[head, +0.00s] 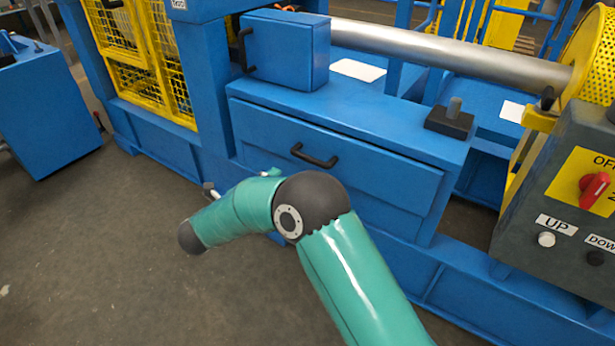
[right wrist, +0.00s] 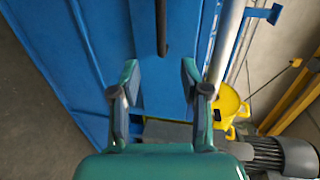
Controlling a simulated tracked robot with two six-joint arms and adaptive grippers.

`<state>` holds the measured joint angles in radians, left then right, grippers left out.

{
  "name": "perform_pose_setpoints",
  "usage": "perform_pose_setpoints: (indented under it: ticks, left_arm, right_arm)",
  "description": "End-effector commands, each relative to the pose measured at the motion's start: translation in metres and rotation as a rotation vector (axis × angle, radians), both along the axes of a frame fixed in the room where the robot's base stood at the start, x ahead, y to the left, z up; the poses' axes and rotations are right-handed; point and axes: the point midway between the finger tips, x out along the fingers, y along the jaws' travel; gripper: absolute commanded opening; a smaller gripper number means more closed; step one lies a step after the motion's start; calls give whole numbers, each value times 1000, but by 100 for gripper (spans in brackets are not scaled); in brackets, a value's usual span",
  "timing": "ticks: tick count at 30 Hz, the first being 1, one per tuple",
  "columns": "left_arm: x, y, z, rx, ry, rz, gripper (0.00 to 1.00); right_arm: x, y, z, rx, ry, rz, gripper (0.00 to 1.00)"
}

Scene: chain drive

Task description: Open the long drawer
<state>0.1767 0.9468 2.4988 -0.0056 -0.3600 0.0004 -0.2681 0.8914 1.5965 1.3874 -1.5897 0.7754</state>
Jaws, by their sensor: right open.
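The long drawer (head: 380,182) is a wide blue front in the blue machine. A black bar handle (head: 314,157) sits near its upper edge. The drawer looks shut. My right arm comes in from the bottom in the head view and bends in front of the machine, hiding the drawer's lower left part. My right gripper (right wrist: 160,78) is open and empty in the right wrist view; in the head view it is mostly hidden behind the arm. A dark bar (right wrist: 161,28), likely the handle, lies ahead between the fingers, apart from them. My left gripper is not in view.
A small blue box (head: 288,50) with its own black handle stands above the drawer. A grey control panel (head: 560,215) with a red knob is at the right. Yellow mesh guards (head: 140,50) are at the left. Bare floor (head: 90,240) lies at the lower left.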

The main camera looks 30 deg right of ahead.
Motion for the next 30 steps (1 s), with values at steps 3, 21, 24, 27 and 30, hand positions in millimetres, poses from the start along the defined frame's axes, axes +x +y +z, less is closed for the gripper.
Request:
perform_pose_setpoints:
  ticks: [3, 21, 24, 27, 30]
  left_arm:
    - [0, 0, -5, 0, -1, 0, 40]
    - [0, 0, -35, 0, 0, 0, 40]
    - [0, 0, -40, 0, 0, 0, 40]
    - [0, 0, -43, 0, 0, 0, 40]
    - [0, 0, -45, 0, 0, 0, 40]
  right_arm:
    - [0, -5, -2, 7, -14, -24, 46]
    - [41, -108, -26, 5, -13, -23, 46]
    - [48, -124, -29, 6, -12, -22, 46]
    - [54, -137, -32, 5, -11, -20, 46]
    - [58, -146, -33, 4, -11, -20, 46]
